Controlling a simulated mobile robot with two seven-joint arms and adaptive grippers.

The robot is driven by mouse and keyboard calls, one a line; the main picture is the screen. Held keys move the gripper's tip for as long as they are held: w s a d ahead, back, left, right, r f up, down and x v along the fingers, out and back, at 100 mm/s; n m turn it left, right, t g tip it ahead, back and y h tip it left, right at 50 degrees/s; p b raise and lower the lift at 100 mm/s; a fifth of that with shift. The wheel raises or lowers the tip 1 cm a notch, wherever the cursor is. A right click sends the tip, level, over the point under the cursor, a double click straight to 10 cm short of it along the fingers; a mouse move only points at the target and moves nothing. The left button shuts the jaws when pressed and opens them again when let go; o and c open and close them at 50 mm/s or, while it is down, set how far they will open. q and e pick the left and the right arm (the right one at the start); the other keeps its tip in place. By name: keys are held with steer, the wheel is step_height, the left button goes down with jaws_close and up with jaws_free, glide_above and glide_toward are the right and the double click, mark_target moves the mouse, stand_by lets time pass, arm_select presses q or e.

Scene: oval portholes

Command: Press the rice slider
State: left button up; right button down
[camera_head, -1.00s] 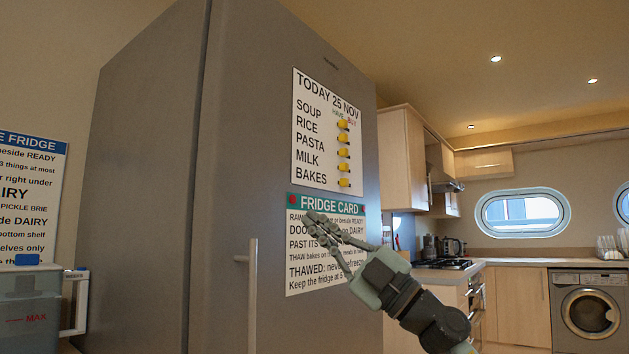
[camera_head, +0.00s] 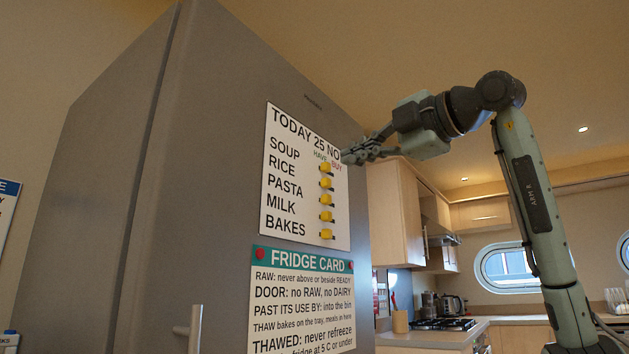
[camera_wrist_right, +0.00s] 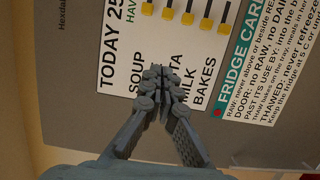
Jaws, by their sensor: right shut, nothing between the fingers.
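The white list board (camera_head: 262,215) on the grey fridge front has a column of several yellow sliders. The rice slider (camera_head: 326,183) is second from the top, beneath the soup slider (camera_head: 326,168). It also shows in the right wrist view (camera_wrist_right: 167,13). The yellow knobs sit on the HAVE side of their short dark slots. My right gripper (camera_head: 347,156) is shut and empty, its tips up and right of the rice slider near the board's upper right edge. In the wrist view, the fingers (camera_wrist_right: 155,74) cover the RICE label. Contact is not visible.
The fridge card (camera_head: 300,300) hangs below the list. A vertical fridge handle (camera_head: 195,328) is at the lower left. Wall cupboards (camera_head: 396,212) and a hob (camera_head: 443,324) stand to the right, farther back. Open air lies right of the fridge front.

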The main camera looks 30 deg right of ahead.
mark_target(326, 183)
arm_select(q)
steer(key=shift+s+f, duration=0.1)
arm_select(e)
steer(key=shift+s, duration=0.1)
steer(key=w, duration=0.3)
steer(key=w+a+p, duration=0.1)
steer(key=w, duration=0.5)
steer(key=shift+w+a+r+p, duration=0.1)
steer(key=shift+w+a+p, duration=0.05)
steer(key=shift+p, duration=0.2)
steer(key=w+d, duration=0.1)
steer(key=d, duration=0.1)
steer(key=shift+w+d+p, duration=0.35)
steer(key=shift+w+d, duration=0.05)
arm_select(q)
step_height(326, 183, down, 6)
steer(key=shift+s+d+r, duration=0.1)
steer(key=shift+r, duration=0.05)
arm_select(e)
steer(key=shift+w+d, duration=0.2)
steer(key=shift+d, duration=0.2)
steer(key=shift+s+d, duration=0.1)
